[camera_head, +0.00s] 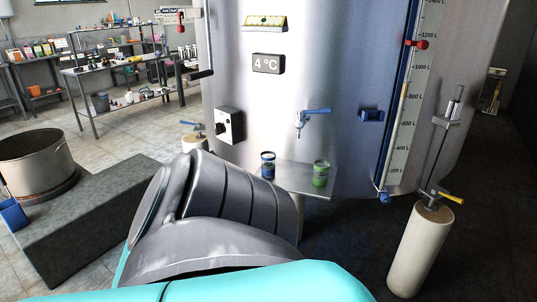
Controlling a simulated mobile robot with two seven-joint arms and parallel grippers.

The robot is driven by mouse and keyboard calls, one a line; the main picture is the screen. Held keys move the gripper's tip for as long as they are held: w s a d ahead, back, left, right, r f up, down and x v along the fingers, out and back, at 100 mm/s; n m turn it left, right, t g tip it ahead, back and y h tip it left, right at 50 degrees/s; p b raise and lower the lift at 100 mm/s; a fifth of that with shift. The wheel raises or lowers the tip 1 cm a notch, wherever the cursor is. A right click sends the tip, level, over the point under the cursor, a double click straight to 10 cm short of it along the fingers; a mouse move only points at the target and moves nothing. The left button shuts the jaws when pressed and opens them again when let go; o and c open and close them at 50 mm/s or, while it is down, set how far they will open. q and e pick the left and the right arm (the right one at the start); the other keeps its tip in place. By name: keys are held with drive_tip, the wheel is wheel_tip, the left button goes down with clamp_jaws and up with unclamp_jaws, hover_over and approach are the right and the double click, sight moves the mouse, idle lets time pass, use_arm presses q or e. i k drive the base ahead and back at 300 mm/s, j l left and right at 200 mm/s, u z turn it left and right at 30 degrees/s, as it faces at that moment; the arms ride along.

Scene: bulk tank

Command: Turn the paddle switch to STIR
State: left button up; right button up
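A small pale box with a black knob or paddle (229,125) is mounted on the front of the steel tank (330,90), left of centre. It looks like the paddle switch. Its lettering is too small to read, so I cannot tell which position the paddle points to. A large grey and teal link of my own arm fills the lower middle, below the switch in the picture. Neither of my grippers shows, so I cannot see where they are relative to the switch.
A small shelf (297,178) with a blue jar (268,165) and a green jar (320,173) juts from the tank below a blue-handled tap (312,112). A grey block (85,215) and a steel pot (38,160) stand at left. A pale cylinder (420,250) stands at right.

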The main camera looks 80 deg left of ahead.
sight(220, 129)
drive_tip(key=u, duration=2.35)
